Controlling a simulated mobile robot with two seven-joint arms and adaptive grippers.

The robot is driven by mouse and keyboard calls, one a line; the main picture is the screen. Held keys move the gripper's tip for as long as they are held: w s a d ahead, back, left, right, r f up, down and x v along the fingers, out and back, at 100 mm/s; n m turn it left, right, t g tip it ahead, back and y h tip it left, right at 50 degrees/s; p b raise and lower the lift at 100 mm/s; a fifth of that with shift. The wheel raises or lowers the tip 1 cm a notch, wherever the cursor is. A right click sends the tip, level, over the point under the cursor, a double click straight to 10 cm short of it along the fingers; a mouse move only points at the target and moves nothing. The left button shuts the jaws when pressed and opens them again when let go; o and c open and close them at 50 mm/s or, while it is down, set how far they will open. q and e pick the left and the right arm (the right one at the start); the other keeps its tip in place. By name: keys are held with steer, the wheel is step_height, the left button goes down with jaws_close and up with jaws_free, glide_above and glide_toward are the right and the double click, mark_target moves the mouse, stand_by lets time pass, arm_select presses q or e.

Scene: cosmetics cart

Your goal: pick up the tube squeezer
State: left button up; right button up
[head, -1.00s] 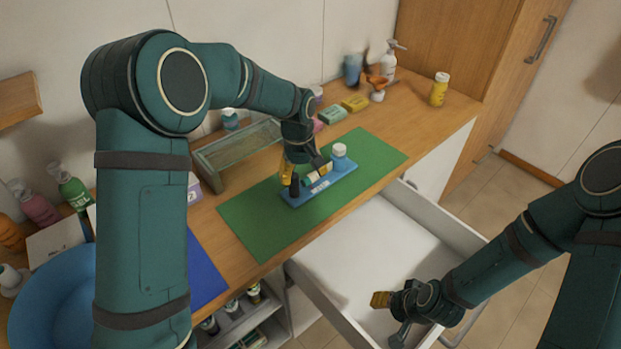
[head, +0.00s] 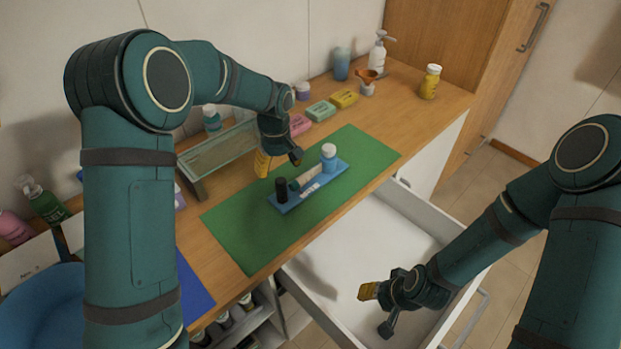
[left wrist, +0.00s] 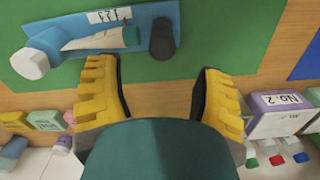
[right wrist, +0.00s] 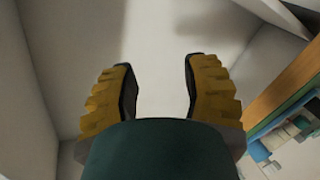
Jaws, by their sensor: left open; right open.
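On the green mat (head: 240,225) lies a blue tray-like piece (head: 314,188) with a white label. I cannot tell for sure which part is the tube squeezer. My left gripper (head: 279,160) is open and empty, just behind and above the black cylinder, which shows beyond its fingers in the left wrist view (left wrist: 163,40). My right gripper (head: 376,309) is open and empty over the drawer.
The open white drawer (head: 350,245) looks empty in its visible part. The mat's right part is clear.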

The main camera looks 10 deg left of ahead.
mark_target(280, 179)
arm_select(q)
steer(key=shift+s+f, duration=0.2)
steer(key=shift+f, duration=0.25)
step_height(280, 179, down, 5)
steer(key=shift+f, duration=0.1)
jaws_close()
